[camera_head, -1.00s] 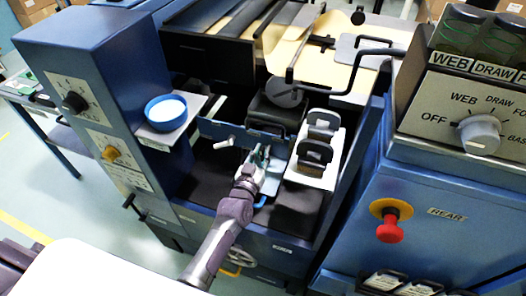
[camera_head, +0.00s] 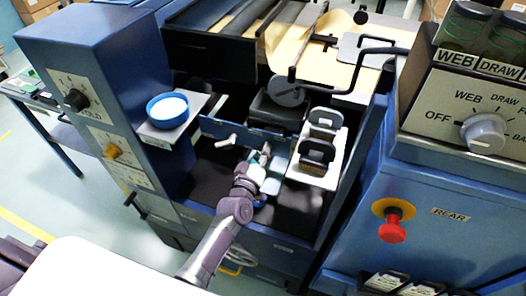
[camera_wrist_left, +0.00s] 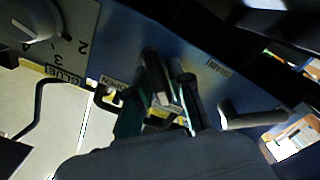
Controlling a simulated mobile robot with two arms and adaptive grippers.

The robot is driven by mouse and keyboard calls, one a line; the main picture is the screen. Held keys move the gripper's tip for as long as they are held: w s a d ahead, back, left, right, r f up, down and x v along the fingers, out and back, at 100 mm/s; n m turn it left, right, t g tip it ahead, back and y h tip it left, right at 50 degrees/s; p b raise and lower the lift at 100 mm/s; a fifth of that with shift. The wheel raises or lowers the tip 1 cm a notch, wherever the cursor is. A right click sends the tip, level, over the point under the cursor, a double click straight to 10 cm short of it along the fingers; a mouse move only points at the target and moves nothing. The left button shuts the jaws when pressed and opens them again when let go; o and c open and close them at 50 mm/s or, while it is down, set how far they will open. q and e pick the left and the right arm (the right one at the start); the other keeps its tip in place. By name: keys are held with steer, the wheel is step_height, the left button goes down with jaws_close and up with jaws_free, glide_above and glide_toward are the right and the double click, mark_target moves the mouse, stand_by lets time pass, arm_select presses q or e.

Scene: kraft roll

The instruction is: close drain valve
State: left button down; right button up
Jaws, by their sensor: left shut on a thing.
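The drain valve handle (camera_wrist_left: 165,97) is a slim lever in front of a blue panel in the left wrist view, close to the DRAIN lettering. My left gripper (camera_wrist_left: 160,90) is shut on this handle, and its fingers hide much of it. An OPEN label shows at the left of the fingers. In the head view my left gripper (camera_head: 262,156) reaches into the machine's open bay, in front of the blue inner panel. The handle is too small and covered there to make out its angle. My right gripper is not in view.
A second grey lever (camera_head: 225,142) sticks out left of my gripper. A white holder (camera_head: 318,172) with black-handled pieces stands close on the right. A blue bowl (camera_head: 168,108) rests on a shelf at the left. A dark crank (camera_head: 345,58) spans above the bay.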

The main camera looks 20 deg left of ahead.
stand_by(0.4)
arm_select(q)
steer(key=c, duration=1.1)
jaws_free()
steer(key=shift+c, duration=0.2)
steer(key=s, duration=1.2)
steer(key=shift+a, duration=0.25)
